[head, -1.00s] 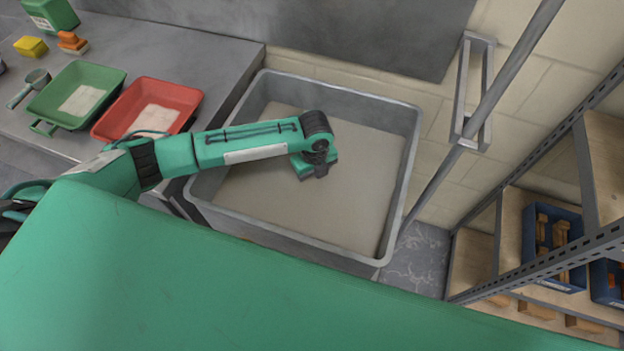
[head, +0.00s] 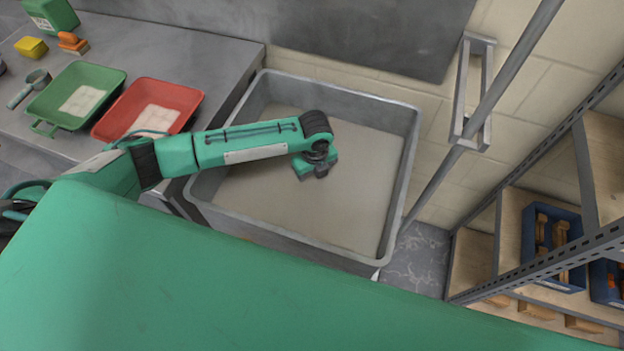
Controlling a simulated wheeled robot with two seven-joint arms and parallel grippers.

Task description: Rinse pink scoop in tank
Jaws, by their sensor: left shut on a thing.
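The tank (head: 402,180) is a large grey rectangular tub with grey-beige contents, in the middle of the head view. My left gripper (head: 318,172) is over the tank, seen from above and behind. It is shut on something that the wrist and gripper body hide. No pink scoop shows anywhere in the view. I cannot tell how far the gripper is above the surface in the tank. My right gripper is not in view.
A grey bench at left holds a green tray (head: 48,108), a red tray (head: 190,97), a greyish scoop (head: 28,88), a yellow box (head: 31,46) and an orange-handled tool (head: 72,42). A diagonal pole (head: 510,75) and shelves with a blue bin (head: 566,222) stand right of the tank.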

